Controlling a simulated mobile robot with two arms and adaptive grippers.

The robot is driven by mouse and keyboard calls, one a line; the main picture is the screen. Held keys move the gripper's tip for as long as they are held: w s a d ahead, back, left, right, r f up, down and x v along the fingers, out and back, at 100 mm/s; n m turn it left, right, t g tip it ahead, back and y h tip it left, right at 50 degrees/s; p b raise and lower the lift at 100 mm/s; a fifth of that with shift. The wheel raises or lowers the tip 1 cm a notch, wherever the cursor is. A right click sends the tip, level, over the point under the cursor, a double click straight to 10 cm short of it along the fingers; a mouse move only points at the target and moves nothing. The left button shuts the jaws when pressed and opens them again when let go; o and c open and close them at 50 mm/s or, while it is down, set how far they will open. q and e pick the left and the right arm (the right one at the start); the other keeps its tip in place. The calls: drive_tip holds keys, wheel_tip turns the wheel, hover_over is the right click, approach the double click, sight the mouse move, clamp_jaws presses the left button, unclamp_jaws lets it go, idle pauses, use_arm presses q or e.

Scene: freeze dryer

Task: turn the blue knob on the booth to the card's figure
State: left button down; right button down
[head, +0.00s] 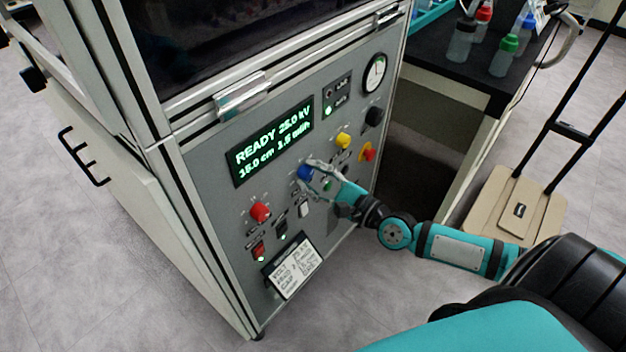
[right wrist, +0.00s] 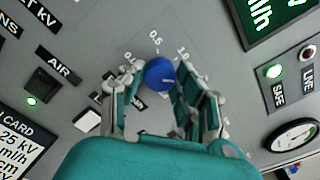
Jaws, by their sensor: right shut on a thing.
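The blue knob (head: 305,173) is on the grey front panel of the booth (head: 215,180). My right gripper (head: 313,170) is shut on it, coming from the right. In the right wrist view the blue knob (right wrist: 160,74) sits between the fingers of my right gripper (right wrist: 148,82); a scale with 0.5 and 1.0 shows around it, partly hidden. The card (head: 294,266) is low on the panel; it shows 25 kV, but its feed figure is too small to read surely. The display (head: 272,142) reads READY, 25.0 kV, 15.0 cm, 1.5 ml/h. My left gripper is not in view.
A red knob (head: 260,211) is left of the blue one, a yellow knob (head: 343,140) and a red-and-yellow one (head: 367,152) to its right. A black knob (head: 374,116) and a gauge (head: 375,73) are higher. A bench with bottles (head: 505,55) stands at right.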

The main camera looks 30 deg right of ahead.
drive_tip(key=m+b, duration=0.2)
drive_tip(key=m, duration=0.4)
drive_tip(key=shift+f+m, duration=0.15)
drive_tip(key=shift+m, duration=0.55)
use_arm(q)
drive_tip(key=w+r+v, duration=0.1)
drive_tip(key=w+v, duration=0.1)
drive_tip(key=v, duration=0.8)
use_arm(e)
drive_tip(key=shift+m, duration=1.4)
drive_tip(key=m+p, duration=0.2)
drive_tip(key=m, duration=0.3)
drive_tip(key=shift+p, duration=0.35)
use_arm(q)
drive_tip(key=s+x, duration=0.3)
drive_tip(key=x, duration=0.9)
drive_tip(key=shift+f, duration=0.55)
use_arm(e)
drive_tip(key=c, duration=0.9)
unclamp_jaws()
drive_tip(key=shift+c, duration=0.2)
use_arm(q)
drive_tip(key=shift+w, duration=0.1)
